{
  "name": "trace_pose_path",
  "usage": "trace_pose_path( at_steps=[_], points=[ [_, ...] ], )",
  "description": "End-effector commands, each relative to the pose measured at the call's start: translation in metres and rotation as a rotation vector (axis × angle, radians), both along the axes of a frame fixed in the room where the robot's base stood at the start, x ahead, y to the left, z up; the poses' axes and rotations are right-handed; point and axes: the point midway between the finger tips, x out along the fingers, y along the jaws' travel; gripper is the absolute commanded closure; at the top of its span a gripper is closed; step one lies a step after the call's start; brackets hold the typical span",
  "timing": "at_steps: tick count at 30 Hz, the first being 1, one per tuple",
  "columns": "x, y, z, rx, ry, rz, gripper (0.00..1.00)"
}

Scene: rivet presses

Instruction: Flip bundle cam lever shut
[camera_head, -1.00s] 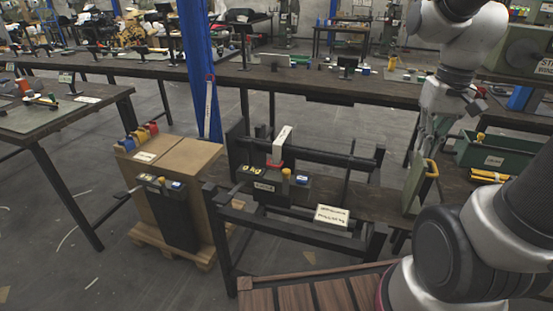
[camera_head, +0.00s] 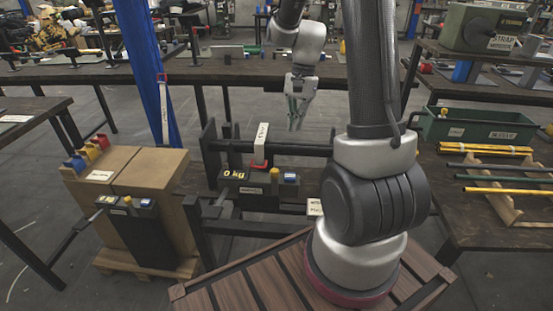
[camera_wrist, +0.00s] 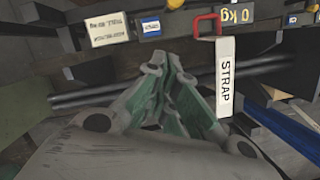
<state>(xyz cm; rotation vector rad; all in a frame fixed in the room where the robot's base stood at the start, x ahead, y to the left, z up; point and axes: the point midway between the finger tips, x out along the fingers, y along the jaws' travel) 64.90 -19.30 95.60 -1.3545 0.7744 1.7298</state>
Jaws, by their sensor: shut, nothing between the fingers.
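A white strap (camera_head: 262,141) lettered STRAP ends in a red U-shaped piece (camera_head: 259,164) beside the "0 kg" display (camera_head: 235,174). They also show in the wrist view, as the strap (camera_wrist: 225,80) and red piece (camera_wrist: 207,26). The strap hangs at a dark bar (camera_head: 300,149) of a black rack. I cannot tell which part is the cam lever. My gripper (camera_head: 293,124) points down above the rack, to the right of the strap in the head view. In the wrist view my gripper (camera_wrist: 165,62) is shut and empty, apart from the strap.
A cardboard box stack (camera_head: 150,180) on a pallet stands to the left, near a blue post (camera_head: 148,70). A green bin (camera_head: 478,126) and several coloured rods (camera_head: 500,168) lie on the right bench. My arm hides part of the rack's right side.

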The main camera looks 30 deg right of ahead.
Motion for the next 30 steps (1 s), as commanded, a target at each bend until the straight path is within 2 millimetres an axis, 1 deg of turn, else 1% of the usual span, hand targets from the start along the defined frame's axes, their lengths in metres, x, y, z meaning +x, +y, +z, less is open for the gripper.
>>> trace_pose_path(
  at_steps=[11, 14, 16, 20, 30],
  points=[
    [0.0, 0.0, 0.0, -0.003, 0.005, -0.018, 1.0],
    [-0.001, 0.001, -0.003, -0.002, 0.006, -0.018, 1.0],
    [-0.002, 0.002, -0.008, -0.002, 0.007, -0.017, 1.0],
    [-0.005, 0.006, -0.027, -0.001, 0.009, -0.016, 1.0],
    [-0.013, 0.022, -0.097, -0.002, 0.009, -0.017, 1.0]
  ],
)
